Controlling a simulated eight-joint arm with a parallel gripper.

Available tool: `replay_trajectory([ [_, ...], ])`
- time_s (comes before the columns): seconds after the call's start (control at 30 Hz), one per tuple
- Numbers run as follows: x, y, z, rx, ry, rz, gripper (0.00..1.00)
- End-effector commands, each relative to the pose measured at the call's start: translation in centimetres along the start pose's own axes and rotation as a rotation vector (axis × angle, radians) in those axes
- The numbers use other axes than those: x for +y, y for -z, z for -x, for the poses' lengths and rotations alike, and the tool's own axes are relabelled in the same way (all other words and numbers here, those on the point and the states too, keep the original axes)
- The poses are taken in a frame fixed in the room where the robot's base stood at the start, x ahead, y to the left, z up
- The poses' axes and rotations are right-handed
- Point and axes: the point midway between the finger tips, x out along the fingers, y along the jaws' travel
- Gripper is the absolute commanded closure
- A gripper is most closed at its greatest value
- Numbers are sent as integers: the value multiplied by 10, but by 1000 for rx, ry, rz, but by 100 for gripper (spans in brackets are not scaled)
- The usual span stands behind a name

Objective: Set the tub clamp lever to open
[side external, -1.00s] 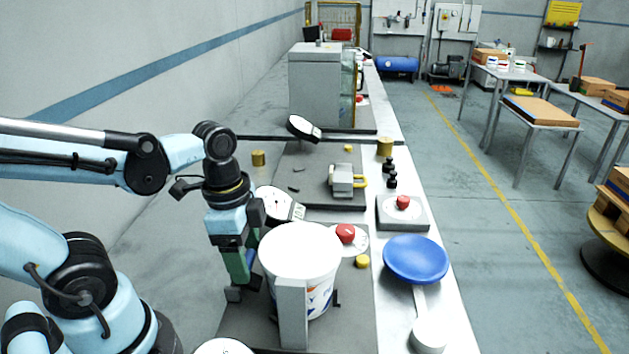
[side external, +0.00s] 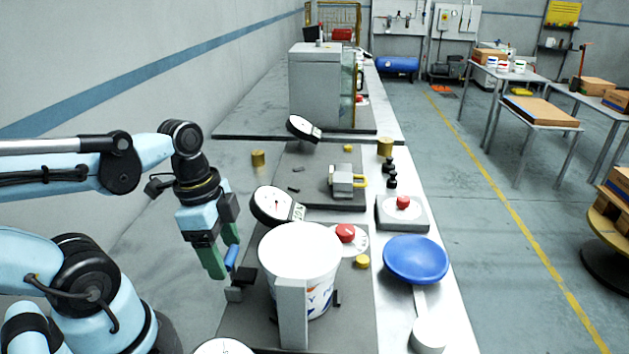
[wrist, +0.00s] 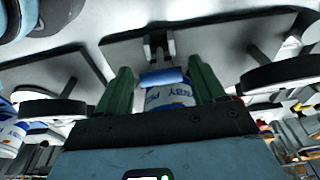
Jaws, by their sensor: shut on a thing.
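The tub clamp lever has a blue handle (side external: 231,258) on a dark base (side external: 243,280), just left of the white tub (side external: 308,290). My gripper (side external: 226,262) comes down at a slant from the upper left, with its green fingers at the handle. In the wrist view my gripper (wrist: 163,84) has a finger at either end of the blue handle (wrist: 163,78) and is shut on it. The tub shows behind the handle there, with blue print (wrist: 168,97). In the side view the near finger hides part of the lever.
A round white dial (side external: 275,205) stands just behind the tub. A red button (side external: 346,233) and a blue dish (side external: 416,258) lie to its right. A grey upright bracket (side external: 292,312) stands in front of the tub. The bench left of the dial is mostly clear.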

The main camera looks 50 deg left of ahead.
Motion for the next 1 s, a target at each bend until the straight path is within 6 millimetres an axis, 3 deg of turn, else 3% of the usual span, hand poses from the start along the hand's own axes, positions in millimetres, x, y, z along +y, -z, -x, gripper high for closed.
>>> replay_trajectory([
  [0.3, 1, -4, -2, -15, -1, 1, 86],
  [0.33, 1, -4, -2, -15, -1, 1, 28],
  [0.5, 0, -3, -1, -12, 0, 0, 5],
  [0.83, 0, -2, 1, -8, 1, 0, 5],
  [1.0, 0, -2, 12, -8, 1, 0, 5],
])
